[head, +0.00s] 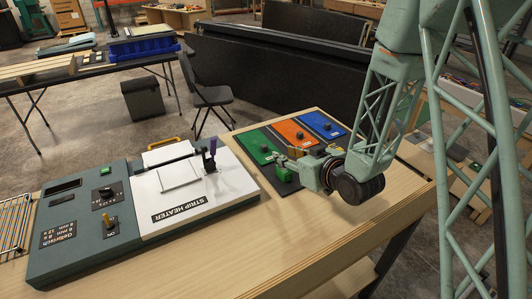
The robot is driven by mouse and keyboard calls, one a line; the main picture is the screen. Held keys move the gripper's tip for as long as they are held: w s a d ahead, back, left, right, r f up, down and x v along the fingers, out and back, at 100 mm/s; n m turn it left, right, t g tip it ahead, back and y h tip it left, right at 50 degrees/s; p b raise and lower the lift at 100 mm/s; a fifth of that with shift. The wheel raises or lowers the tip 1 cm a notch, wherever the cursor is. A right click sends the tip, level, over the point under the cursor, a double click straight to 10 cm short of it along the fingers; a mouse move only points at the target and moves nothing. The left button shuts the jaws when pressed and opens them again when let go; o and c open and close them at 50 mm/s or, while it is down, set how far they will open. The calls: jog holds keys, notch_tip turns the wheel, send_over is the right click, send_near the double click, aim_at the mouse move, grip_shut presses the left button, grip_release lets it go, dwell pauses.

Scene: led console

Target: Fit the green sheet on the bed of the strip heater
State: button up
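The green sheet (252,141) lies flat at the left of a dark board on the wooden bench, with a black knob (264,148) on top. The strip heater (75,237) stands to its left. Its white bed (223,193) is bare around a raised pale plate (179,175). My gripper (283,166) is at the near edge of the green sheet, to the right of its knob and apart from it. It appears empty, with a small bright green block at its tip. The finger gap is too small to read.
The orange sheet (286,132) and blue sheet (317,122), each with a black knob, lie right of the green one. A purple-topped upright part (210,154) rises from the heater's right side. A wire rack (12,222) is at far left. Bare bench (330,225) lies in front.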

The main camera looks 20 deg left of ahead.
jog(key=shift+a, duration=0.1)
send_near(265, 146)
jog(key=shift+x, duration=1.55)
jog(key=shift+f+b, duration=0.2)
jog(key=shift+b, duration=0.1)
jog(key=shift+x, duration=2.5)
jog(key=shift+c, duration=0.9)
grip_shut()
jog(key=shift+r, duration=0.2)
notch_tip(265, 146, up, 10)
jog(key=p, duration=0.1)
jog(key=shift+f, duration=0.15)
